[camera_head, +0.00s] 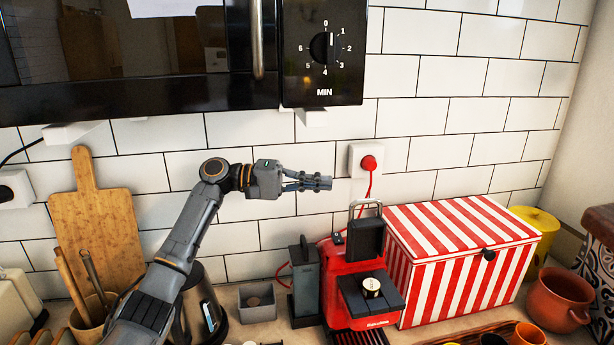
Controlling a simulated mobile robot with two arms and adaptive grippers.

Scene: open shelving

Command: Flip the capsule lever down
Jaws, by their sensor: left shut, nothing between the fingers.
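A red and black coffee machine (345,267) stands on the counter, right of centre. Its metal capsule lever (365,204) shows as a loop standing up above the black top of the machine. My left gripper (328,183) reaches in from the left, above the machine and a little left of the lever in the picture. Its fingers are shut and empty and point right. I see a gap between fingertips and lever; the depth between them is hard to tell. My right gripper is out of view.
A red-and-white striped box (462,262) stands right beside the machine. A red plug (369,163) with its cord is in the wall behind. A black microwave (160,60) hangs above. A grey cup (257,302) and a kettle (203,305) stand left.

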